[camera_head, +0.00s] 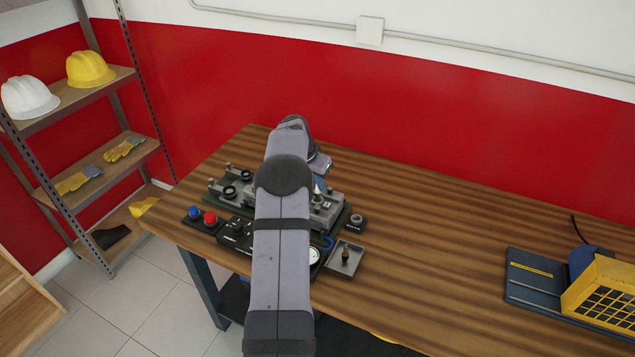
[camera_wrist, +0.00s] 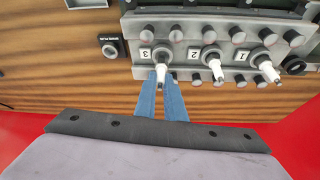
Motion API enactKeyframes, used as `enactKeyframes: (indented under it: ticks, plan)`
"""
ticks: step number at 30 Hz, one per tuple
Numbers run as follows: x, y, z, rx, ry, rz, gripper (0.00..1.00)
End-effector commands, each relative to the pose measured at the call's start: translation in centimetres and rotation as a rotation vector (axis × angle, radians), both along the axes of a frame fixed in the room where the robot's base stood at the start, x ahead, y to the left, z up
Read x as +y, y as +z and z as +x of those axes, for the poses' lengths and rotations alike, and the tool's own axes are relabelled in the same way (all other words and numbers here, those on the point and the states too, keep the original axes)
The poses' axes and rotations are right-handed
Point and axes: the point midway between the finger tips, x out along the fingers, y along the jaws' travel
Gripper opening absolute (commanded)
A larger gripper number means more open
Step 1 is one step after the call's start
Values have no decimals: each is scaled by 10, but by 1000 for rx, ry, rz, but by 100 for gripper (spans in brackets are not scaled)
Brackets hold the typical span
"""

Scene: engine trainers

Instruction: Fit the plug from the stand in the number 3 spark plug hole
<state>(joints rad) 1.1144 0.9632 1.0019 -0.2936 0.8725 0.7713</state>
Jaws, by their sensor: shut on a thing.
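The engine block (camera_wrist: 190,28) fills the top of the wrist view, with labels 3, 2 and 1 from left to right. White plugs stand by label 2 (camera_wrist: 214,68) and label 1 (camera_wrist: 268,68). My gripper (camera_wrist: 161,76) has its blue fingers shut on a white plug (camera_wrist: 162,72) in line with the number 3 hole. Whether this plug is seated or just above the hole, I cannot tell. The small black stand (camera_wrist: 110,47) left of the block shows a round socket with no plug visible. In the head view my arm hides much of the engine (camera_head: 326,208).
A grey tray (camera_head: 347,268) at the table's front edge holds a small dark upright object (camera_head: 346,255). Red and blue buttons (camera_head: 203,215) and a control box (camera_head: 236,234) sit left of my arm.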

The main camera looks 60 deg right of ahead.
Motion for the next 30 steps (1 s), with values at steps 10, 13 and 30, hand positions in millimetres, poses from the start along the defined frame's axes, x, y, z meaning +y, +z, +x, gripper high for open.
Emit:
enactKeyframes:
  ticks: [10, 13, 30]
  plan:
    - [0, -8, 0, 0, 0, 0, 0]
    - [0, -9, 0, 0, 0, 0, 0]
    - [0, -10, 0, 0, 0, 0, 0]
